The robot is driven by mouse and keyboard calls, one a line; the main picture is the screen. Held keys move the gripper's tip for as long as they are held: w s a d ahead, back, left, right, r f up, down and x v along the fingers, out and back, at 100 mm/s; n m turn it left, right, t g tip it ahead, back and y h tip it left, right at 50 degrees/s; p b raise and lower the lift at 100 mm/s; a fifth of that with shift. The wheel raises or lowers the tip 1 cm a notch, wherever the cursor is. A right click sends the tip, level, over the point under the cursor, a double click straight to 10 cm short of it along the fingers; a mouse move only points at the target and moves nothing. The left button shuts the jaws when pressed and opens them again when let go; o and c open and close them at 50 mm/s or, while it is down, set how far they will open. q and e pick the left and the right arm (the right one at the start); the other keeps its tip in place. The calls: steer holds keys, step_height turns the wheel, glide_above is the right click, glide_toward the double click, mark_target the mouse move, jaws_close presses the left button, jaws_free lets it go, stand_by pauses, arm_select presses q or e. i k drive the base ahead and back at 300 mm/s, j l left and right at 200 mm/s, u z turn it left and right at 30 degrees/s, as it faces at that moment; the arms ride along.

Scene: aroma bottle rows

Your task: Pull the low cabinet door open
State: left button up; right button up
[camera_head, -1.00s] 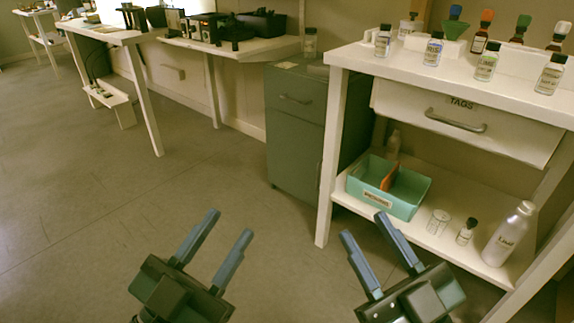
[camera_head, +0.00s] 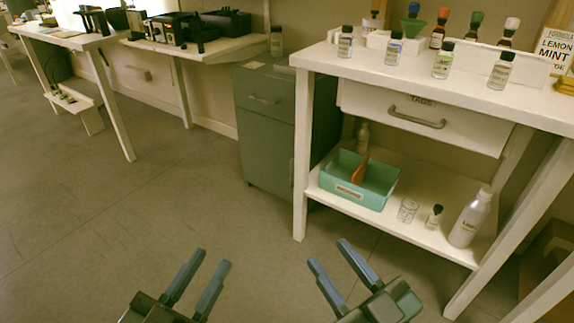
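A low grey-green cabinet (camera_head: 266,150) stands on the floor left of the white workbench. It has a drawer with a bar handle (camera_head: 264,99) at the top and a closed door (camera_head: 268,157) below. A thin upright handle shows at the door's right edge, partly behind the bench leg. My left gripper (camera_head: 207,258) is open and empty, low in the picture, left of and below the cabinet. My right gripper (camera_head: 327,250) is open and empty, below the bench's front left leg. Both are well apart from the cabinet.
The white workbench (camera_head: 400,85) carries several bottles and has a TAGS drawer (camera_head: 420,115). Its lower shelf (camera_head: 375,212) holds a teal bin (camera_head: 345,195), small glassware and a large bottle (camera_head: 468,220). The bench leg (camera_head: 301,160) stands by the cabinet door's right edge. The floor at left is clear.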

mark_target(267, 144)
steer(key=i+j, duration=0.15)
steer(key=j, duration=0.2)
steer(key=i+j+z, duration=0.1)
steer(key=i+j, duration=0.25)
steer(key=j, duration=0.3)
steer(key=i+j, duration=0.15)
steer(key=j, duration=0.2)
steer(key=i+j+z, duration=0.1)
steer(key=j, duration=0.25)
steer(key=i+z, duration=0.1)
steer(key=z, duration=0.4)
steer(key=i+z, duration=0.1)
steer(key=z, duration=0.4)
steer(key=i+z, duration=0.1)
steer(key=z, duration=0.35)
steer(key=i, duration=0.75)
steer(key=l+z, duration=0.05)
